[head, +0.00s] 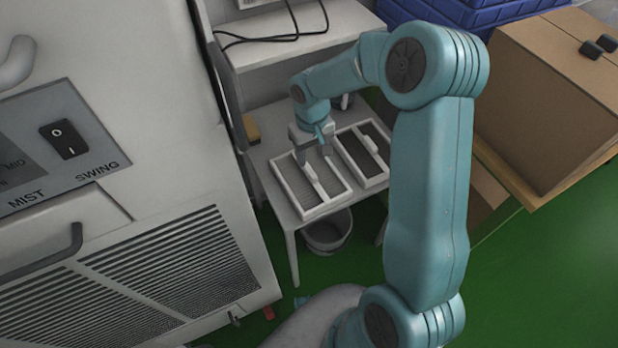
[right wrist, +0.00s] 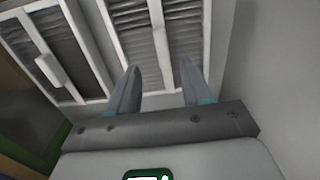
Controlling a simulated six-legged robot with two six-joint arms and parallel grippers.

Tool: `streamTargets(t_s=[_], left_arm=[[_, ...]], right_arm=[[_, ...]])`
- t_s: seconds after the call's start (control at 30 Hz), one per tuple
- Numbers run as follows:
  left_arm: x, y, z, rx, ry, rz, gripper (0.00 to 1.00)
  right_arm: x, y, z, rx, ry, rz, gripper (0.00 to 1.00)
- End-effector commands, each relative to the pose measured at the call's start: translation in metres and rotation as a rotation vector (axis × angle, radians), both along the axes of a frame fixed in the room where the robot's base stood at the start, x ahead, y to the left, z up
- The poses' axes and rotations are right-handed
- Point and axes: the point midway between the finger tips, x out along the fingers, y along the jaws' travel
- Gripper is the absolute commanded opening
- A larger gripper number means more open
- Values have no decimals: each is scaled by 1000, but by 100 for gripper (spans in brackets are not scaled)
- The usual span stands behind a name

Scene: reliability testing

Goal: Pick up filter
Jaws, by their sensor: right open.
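Two rectangular filters with pale frames and dark slatted insides lie side by side on a small white table. The left filter (head: 287,182) is under my right gripper (head: 313,154), and the right filter (head: 371,158) lies beside it. In the right wrist view the nearer filter (right wrist: 133,30) has its middle bar between my two open fingers (right wrist: 158,85), and the other filter (right wrist: 60,55) shows at the left with a pale handle. The fingers are apart and hold nothing. I cannot tell whether the fingertips touch the filter. My left gripper is not in view.
The small white table (head: 268,158) stands between a large grey machine (head: 130,190) at the left and cardboard boxes (head: 550,90) at the right. A bucket (head: 327,232) stands below the table. A shelf with black cables (head: 265,38) is behind. Green floor is open at the lower right.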

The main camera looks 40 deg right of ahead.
Motion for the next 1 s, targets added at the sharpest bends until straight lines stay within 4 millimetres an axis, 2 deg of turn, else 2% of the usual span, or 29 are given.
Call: streamTargets(t_s=[0.3,0.6,0.63,0.77,1.0], left_arm=[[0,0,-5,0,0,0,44],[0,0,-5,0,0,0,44],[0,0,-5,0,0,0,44],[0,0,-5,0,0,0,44],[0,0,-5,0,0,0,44]], right_arm=[[1,5,-46,2,3,2,49],[2,5,-52,0,0,3,49],[2,5,-52,0,0,3,42],[2,5,-51,0,0,3,0],[2,5,-51,0,0,2,0]])
